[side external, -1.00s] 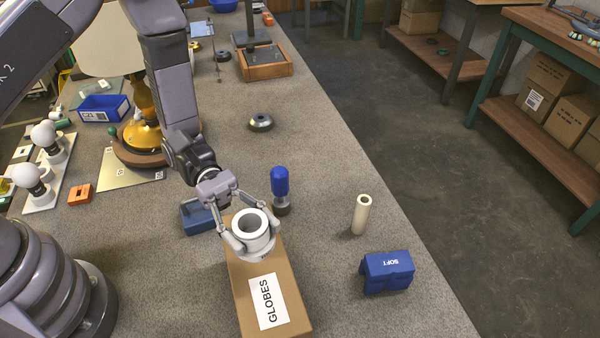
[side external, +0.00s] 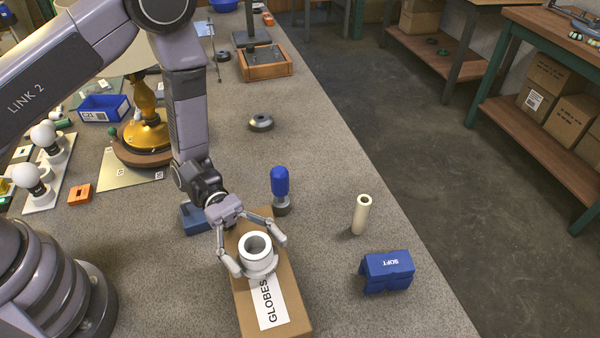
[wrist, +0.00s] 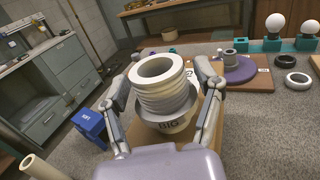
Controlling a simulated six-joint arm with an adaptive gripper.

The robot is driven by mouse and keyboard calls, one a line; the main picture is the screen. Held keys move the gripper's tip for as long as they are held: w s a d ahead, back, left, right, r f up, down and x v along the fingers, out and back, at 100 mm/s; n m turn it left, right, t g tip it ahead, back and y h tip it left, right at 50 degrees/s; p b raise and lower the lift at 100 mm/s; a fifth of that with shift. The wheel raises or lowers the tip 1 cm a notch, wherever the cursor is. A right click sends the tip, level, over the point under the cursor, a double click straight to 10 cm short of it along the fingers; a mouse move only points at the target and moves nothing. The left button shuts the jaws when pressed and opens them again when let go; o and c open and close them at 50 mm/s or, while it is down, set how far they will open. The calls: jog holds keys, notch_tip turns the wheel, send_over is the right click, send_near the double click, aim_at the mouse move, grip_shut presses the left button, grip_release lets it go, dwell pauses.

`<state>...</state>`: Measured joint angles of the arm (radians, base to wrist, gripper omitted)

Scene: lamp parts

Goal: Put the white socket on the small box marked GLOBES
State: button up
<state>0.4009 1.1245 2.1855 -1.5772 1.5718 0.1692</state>
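The white socket (side external: 263,266), a ribbed ring-shaped part with a wide flange, stands upright over the top of the small cardboard box marked GLOBES (side external: 290,297) and appears to rest on it. It partly covers the label's upper end. In the wrist view the socket (wrist: 165,92) shows its open mouth, with the word BIG below its flange. My gripper (side external: 258,256) is open around the socket, one finger on each side. In the wrist view small gaps show between the fingers and the socket's upper body. The socket's underside is hidden.
A blue-topped bulb-shaped part (side external: 280,185) stands just behind the box. A cream tube (side external: 361,214) and a blue block marked SOFT (side external: 388,271) stand to the right. A dark ring (side external: 260,122) lies farther back. The bench between them is clear.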

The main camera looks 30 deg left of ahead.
jog(key=shift+r, duration=0.25)
jog(key=v, duration=1.1)
jog(key=shift+w+a, duration=0.1)
jog(key=shift+a, duration=0.2)
jog(key=s+a+r+m+t+y, duration=0.3)
jog(key=a+r+m+t+y, duration=0.1)
jog(key=r, duration=0.4)
jog(key=s+a+r+m+t+y, duration=0.4)
jog(key=a+r+m+y, duration=0.1)
jog(key=a+r+y, duration=0.2)
jog(key=s+a+r+m+t+y, duration=0.4)
jog(key=a+r+y, duration=0.1)
jog(key=a+r, duration=0.3)
jog(key=shift+a+r+t+y, duration=0.3)
jog(key=shift+a+r, duration=0.05)
jog(key=shift+r, duration=0.3)
